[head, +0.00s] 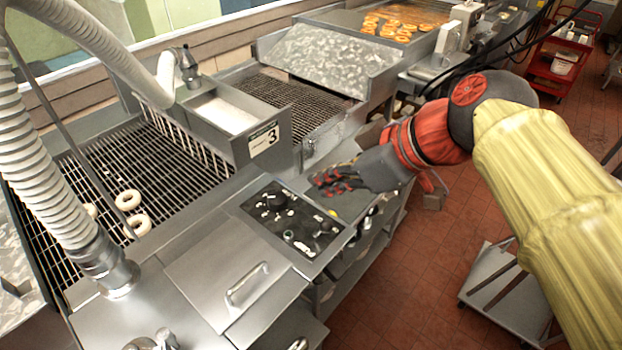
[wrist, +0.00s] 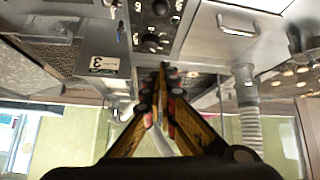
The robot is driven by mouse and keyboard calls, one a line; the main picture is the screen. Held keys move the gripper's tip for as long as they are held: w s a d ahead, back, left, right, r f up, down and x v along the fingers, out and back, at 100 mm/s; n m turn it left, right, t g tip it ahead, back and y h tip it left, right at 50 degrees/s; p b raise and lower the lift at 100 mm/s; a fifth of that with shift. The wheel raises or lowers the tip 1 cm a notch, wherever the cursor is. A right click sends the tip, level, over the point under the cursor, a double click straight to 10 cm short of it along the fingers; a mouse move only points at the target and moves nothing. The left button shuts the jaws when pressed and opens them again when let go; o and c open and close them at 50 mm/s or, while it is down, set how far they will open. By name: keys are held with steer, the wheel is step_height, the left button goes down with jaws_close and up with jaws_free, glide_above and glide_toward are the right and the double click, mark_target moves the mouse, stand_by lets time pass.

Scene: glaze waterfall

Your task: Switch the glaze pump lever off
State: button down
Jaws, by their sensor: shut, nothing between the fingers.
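A black control panel (head: 289,222) with dark round knobs and small pale switches or markings is set in the steel machine top. It also shows at the top of the wrist view (wrist: 158,18). I cannot tell which part of it is the glaze pump lever, or how a lever there is set. My gripper (head: 316,181) is beside the panel's far right edge in the head view, seemingly just above the machine. In the wrist view its fingers (wrist: 163,68) are together at the tips and hold nothing. Part of the panel's far end may be hidden behind the gripper.
A steel glaze trough (head: 226,113) with a number 3 sign (head: 264,139) stands behind the panel. A wire conveyor (head: 165,170) carries a few white rings (head: 138,224). A steel lid with a handle (head: 245,285) is nearer. A ribbed hose (head: 45,180) rises at left.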

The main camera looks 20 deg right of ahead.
steer(key=shift+v, duration=1.15)
steer(key=shift+s+d+f, duration=0.1)
steer(key=shift+f, duration=0.05)
steer(key=s+d+f+m+h, duration=0.35)
steer(key=d+f+m, duration=0.35)
steer(key=f+m, duration=0.3)
step_height(320, 180, down, 5)
steer(key=s+a+n+g+h, duration=0.1)
steer(key=s+a, duration=0.1)
steer(key=a, duration=0.1)
steer(key=shift+s+h, duration=0.35)
steer(key=shift+s, duration=0.05)
steer(key=shift+r, duration=0.1)
